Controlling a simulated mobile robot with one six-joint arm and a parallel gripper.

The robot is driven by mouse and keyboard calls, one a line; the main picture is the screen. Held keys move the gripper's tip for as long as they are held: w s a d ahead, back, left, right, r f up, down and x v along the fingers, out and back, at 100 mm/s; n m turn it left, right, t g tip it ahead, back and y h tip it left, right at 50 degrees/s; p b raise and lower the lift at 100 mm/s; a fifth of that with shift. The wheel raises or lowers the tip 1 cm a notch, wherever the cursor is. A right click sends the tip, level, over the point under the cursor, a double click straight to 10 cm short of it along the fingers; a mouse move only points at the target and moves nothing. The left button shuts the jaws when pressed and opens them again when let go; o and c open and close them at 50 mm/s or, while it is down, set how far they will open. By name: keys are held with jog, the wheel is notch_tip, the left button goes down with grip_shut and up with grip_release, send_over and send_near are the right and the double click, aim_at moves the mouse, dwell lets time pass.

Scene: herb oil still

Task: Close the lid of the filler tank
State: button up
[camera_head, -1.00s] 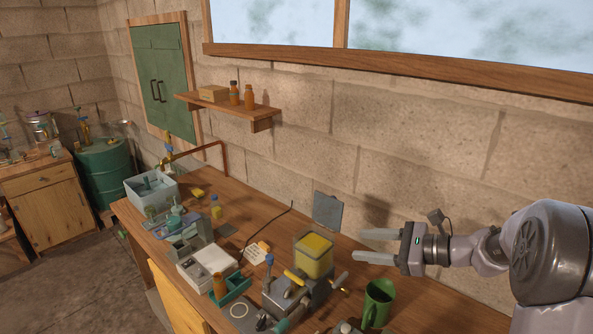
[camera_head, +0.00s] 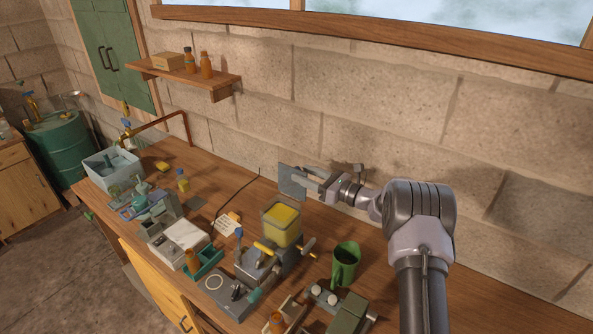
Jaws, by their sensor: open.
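The filler tank (camera_head: 282,224) is a clear square container of yellow liquid on a grey filler machine (camera_head: 262,262). Its grey flat lid (camera_head: 290,182) stands raised, open, at the tank's back edge. My gripper (camera_head: 308,181) is at the lid's right side, above and behind the tank, with its fingers pointing left. The jaws are open. The fingertips overlap the lid's right edge in the picture; I cannot tell whether they touch it. The lid hides part of the finger ends.
The wall (camera_head: 420,130) is close behind my gripper. A grey control box (camera_head: 228,296) stands in front.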

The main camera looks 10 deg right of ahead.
aim_at(297, 168)
jog(key=shift+x, duration=1.85)
jog(key=shift+c, duration=0.2)
grip_shut()
